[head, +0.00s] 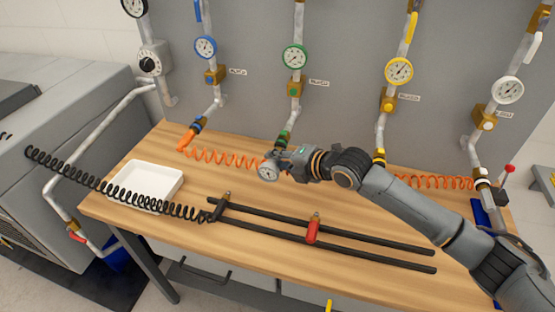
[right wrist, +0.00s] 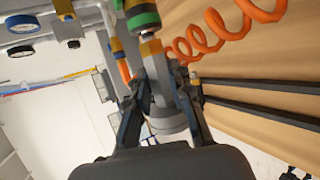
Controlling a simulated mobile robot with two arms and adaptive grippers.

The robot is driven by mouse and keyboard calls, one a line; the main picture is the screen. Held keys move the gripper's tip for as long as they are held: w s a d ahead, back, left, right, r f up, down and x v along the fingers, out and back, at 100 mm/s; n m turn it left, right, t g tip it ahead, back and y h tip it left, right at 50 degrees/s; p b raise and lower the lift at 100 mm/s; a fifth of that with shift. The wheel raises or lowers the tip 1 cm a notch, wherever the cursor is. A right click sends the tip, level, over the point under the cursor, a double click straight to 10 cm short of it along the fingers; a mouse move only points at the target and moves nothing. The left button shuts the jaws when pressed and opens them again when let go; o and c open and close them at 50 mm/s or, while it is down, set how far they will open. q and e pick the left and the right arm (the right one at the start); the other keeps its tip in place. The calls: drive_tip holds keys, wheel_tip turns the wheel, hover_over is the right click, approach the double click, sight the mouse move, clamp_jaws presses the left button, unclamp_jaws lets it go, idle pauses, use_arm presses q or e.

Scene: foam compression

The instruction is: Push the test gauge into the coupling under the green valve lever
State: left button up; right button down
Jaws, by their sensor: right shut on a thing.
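My right gripper (head: 284,162) is shut on the test gauge (head: 268,171), a small round gauge with a white face, in front of the wall panel. In the right wrist view my right gripper (right wrist: 160,82) has its fingers on both sides of the grey gauge body (right wrist: 166,118). In the head view the coupling (head: 284,136) hangs below the green-rimmed gauge (head: 294,56). The green lever is not clearly visible. My left gripper is out of view.
Blue (head: 205,47), yellow (head: 399,71) and white (head: 508,90) gauge lines flank the green one. An orange coiled hose (head: 230,159) lies behind my gripper. A white tray (head: 145,182), black rails (head: 330,233) and a red-bodied fitting (head: 313,231) are on the wooden bench (head: 165,228).

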drive_tip(key=shift+w+d+r+b, duration=0.25)
drive_tip(key=shift+w+b, duration=0.1)
drive_tip(key=shift+w, duration=0.25)
idle(0.4)
drive_tip(key=c, duration=1.1)
unclamp_jaws()
drive_tip(key=shift+f, duration=0.15)
